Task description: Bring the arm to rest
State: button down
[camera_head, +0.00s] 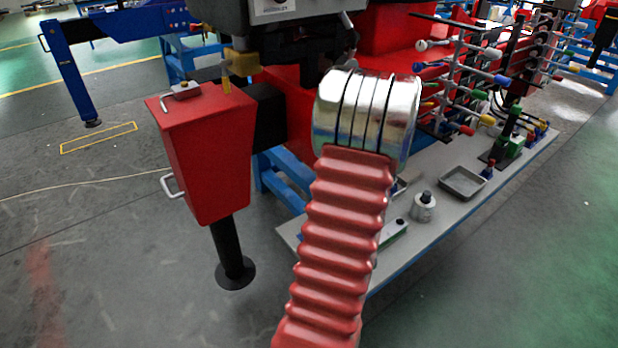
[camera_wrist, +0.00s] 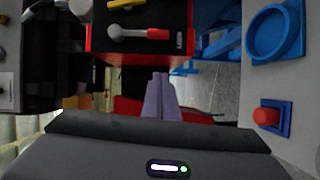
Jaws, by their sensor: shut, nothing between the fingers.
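My gripper (camera_wrist: 161,98) shows in the wrist view as two pale purple fingers. They lie side by side, closed together, with nothing between them. The fingers appear apart from these things. In the head view my arm, with its red ribbed sleeve (camera_head: 335,240) and silver rings (camera_head: 368,115), rises through the middle. I cannot make out my gripper there.
A red box (camera_head: 205,150) on a black foot (camera_head: 236,274) stands left of my arm. A grey bench (camera_head: 450,222) at right holds a metal tray (camera_head: 463,181), a grey pot (camera_head: 423,207) and racks of coloured-handled levers (camera_head: 480,75). Floor at lower left is clear.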

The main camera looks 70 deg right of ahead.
jog(key=shift+w, duration=0.1)
dwell(0.3)
jog(key=w+a+r+m+y, duration=0.1)
jog(key=w+a+r+y, duration=0.2)
jog(key=w+a, duration=0.55)
jog(key=w+a+r+m+y, duration=0.1)
jog(key=w+a+r+y, duration=0.3)
jog(key=w, duration=0.7)
jog(key=w+a+r+m+g+y, duration=0.1)
jog(key=w+a, duration=0.1)
jog(key=a, duration=0.6)
jog(key=w+a+r+m+y, duration=0.1)
jog(key=w+a+r, duration=0.1)
jog(key=a, duration=0.6)
jog(key=s+a+r+m+g+y, duration=0.1)
jog(key=s+a, duration=0.5)
jog(key=a, duration=0.6)
jog(key=s+a+r+m+g+y, duration=0.1)
jog(key=s+a+y, duration=0.3)
jog(key=a, duration=0.8)
jog(key=shift+s+a+r+g, duration=0.4)
jog(key=shift+s+r+g, duration=0.25)
jog(key=shift+s, duration=0.45)
jog(key=shift+d+f, duration=0.1)
jog(key=shift+d, duration=0.05)
